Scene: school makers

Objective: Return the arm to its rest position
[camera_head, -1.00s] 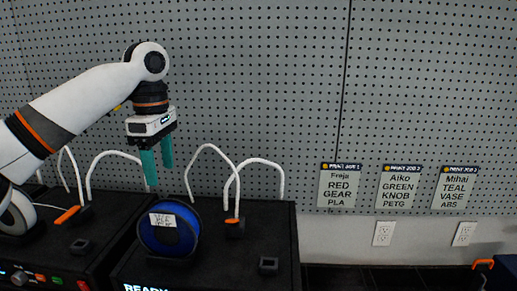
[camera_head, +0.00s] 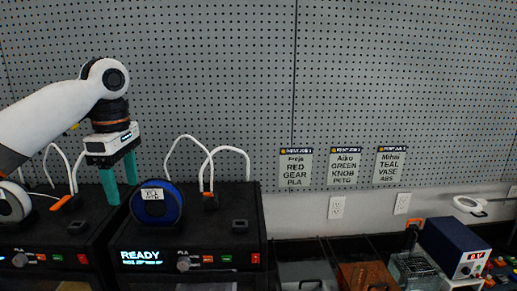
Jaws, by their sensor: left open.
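My left arm comes in from the left, and its gripper (camera_head: 121,182) points down with two teal fingers. The fingers are apart with nothing between them. The gripper hangs just left of a labelled blue spool (camera_head: 170,212), which stands at the front left of a black machine (camera_head: 225,200) whose lit panel reads READY. Whether the right fingertip touches the spool I cannot tell. My right gripper is not in view.
A white spool (camera_head: 12,204) stands on a second machine at the left. White tubes (camera_head: 240,151) arch above the machines. Job cards (camera_head: 297,168) hang on the pegboard. A blue power supply (camera_head: 455,246), a wire basket (camera_head: 413,270) and a brown box (camera_head: 366,276) stand at the right.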

